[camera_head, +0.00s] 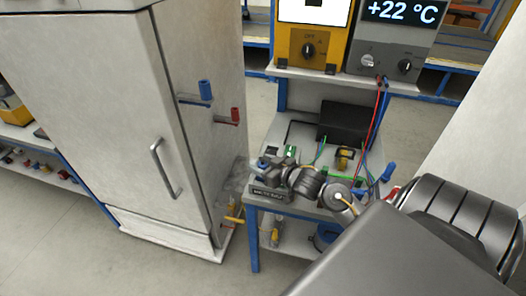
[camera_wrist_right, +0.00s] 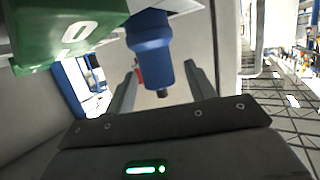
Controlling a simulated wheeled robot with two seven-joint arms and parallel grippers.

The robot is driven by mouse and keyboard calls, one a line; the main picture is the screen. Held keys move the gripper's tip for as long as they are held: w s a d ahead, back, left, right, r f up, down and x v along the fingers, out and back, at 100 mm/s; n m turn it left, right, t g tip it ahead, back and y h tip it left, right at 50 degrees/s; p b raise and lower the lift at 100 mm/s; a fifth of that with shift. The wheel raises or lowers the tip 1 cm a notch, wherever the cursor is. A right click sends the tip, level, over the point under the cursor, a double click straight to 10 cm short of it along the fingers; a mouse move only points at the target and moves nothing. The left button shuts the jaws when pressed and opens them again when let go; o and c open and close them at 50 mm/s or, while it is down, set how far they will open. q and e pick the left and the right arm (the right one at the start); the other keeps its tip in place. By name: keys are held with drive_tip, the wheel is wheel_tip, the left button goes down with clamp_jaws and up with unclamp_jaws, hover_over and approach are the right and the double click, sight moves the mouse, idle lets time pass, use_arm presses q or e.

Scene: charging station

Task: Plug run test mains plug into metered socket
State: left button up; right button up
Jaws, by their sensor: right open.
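My right arm reaches over the bench from the right in the head view. Its gripper (camera_head: 267,166) is just above the box labelled METERED (camera_head: 270,192), which it partly covers. In the right wrist view the gripper (camera_wrist_right: 163,85) is open, and a blue plug-like body (camera_wrist_right: 150,42) with a dark tip shows between and beyond its fingers. A gap shows between it and each finger. I cannot tell whether it is the run test mains plug or whether it sits in a socket. The socket opening is hidden. My left gripper is out of view.
A green block marked 0 (camera_wrist_right: 70,38) is close on the left in the wrist view. A white cabinet (camera_head: 100,90) stands left of the bench, with blue (camera_head: 205,89) and red (camera_head: 235,115) pieces on its side. A black box (camera_head: 344,122) and cables occupy the bench.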

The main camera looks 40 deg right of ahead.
drive_tip(key=shift+s, duration=0.1)
drive_tip(key=b+v, duration=0.1)
drive_tip(key=v, duration=0.9)
drive_tip(key=shift+s+r, duration=0.2)
drive_tip(key=shift+s, duration=0.1)
drive_tip(key=s+a+f+n+g+h, duration=0.1)
drive_tip(key=s+a+f+g, duration=1)
drive_tip(key=s+a+f, duration=0.5)
wheel_tip(320, 180, down, 26)
drive_tip(key=s+g, duration=0.2)
drive_tip(key=s, duration=0.1)
drive_tip(key=s+d+f, duration=0.3)
drive_tip(key=s+f, duration=1.1)
drive_tip(key=s, duration=0.1)
drive_tip(key=shift+d+g, duration=0.3)
